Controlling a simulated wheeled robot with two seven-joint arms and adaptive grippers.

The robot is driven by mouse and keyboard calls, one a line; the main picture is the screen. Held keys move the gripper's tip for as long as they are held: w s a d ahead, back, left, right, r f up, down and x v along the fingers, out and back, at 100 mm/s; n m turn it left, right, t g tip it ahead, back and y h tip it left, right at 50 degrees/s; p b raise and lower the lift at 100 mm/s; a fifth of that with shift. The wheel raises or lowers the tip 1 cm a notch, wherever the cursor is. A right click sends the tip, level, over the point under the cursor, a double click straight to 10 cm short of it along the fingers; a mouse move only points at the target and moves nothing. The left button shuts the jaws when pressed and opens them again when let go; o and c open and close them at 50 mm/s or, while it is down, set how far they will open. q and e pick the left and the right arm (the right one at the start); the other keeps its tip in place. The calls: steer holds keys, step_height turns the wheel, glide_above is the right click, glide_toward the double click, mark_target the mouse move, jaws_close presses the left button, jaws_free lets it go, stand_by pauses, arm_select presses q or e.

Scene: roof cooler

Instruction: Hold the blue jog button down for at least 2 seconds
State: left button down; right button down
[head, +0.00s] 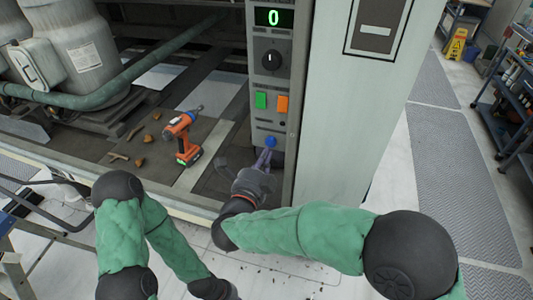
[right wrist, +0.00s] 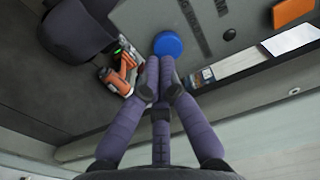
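The blue jog button (head: 270,141) is at the bottom of the narrow grey control panel (head: 257,62). It also shows as a round blue disc in the right wrist view (right wrist: 168,44). My right gripper (head: 264,156) is just below and in front of the button. In the right wrist view its purple fingers (right wrist: 160,63) are together, with nothing between them. Their tips overlap the button's lower edge; I cannot tell whether they touch it or whether it is pressed. My left arm shows at the lower left of the head view, but its gripper is out of frame.
The panel has a display (head: 273,17) reading 0, a black knob (head: 273,59), a green button (head: 261,100) and an orange button (head: 282,104). An orange drill (head: 183,134) stands on the deck at left. A pale cabinet wall (head: 345,110) is right of the panel.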

steer(key=shift+x, duration=0.8)
